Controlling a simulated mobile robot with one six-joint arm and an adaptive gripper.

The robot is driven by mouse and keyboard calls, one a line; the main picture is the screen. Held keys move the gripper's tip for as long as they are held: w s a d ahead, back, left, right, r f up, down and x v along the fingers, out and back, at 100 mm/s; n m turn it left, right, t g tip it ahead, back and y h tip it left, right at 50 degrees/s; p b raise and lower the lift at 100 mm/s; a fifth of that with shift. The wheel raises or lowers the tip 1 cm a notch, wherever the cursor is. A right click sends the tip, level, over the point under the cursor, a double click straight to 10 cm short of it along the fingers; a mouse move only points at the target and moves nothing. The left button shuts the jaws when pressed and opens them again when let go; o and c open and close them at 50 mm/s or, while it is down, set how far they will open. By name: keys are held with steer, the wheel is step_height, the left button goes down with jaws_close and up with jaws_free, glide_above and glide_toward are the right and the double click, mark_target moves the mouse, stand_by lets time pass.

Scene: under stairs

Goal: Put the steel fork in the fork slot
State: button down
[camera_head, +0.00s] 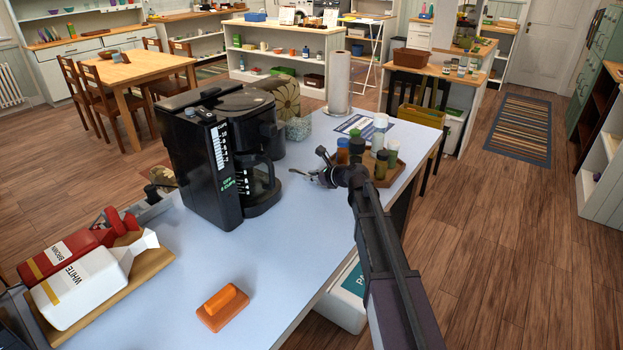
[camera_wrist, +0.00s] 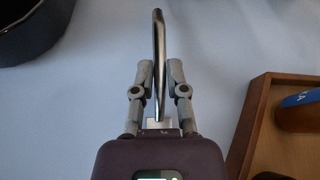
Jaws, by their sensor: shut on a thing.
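My gripper (camera_wrist: 160,82) is shut on a slim shiny metal piece, the steel fork (camera_wrist: 158,45), in the wrist view. The fork stands out past the fingertips, nearly in line with the gripper; its tines cannot be made out. In the head view my gripper (camera_head: 325,178) is low over the pale counter, between the black coffee maker and the wooden tray of jars. Whether the fork touches the counter I cannot tell. No fork slot can be made out in either view.
The coffee maker (camera_head: 215,150) stands left of my gripper. The wooden tray (camera_wrist: 244,130) is close on the right, holding several jars. A paper towel roll (camera_head: 338,82) stands behind. The counter's front middle is clear.

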steer(key=shift+f, duration=0.2)
steer(key=c, duration=0.7)
jaws_free()
steer(key=shift+r, duration=0.1)
steer(key=shift+r, duration=0.2)
steer(key=shift+s+d+r, duration=0.1)
steer(key=shift+s+d, duration=0.1)
steer(key=p+v, duration=0.4)
steer(key=v, duration=0.5)
steer(key=shift+s+d+r, duration=0.15)
steer(key=shift+s+d, duration=0.1)
steer(key=shift+d, duration=0.05)
steer(key=shift+p+v, duration=0.4)
steer(key=shift+v, duration=0.35)
steer(key=shift+o, duration=0.3)
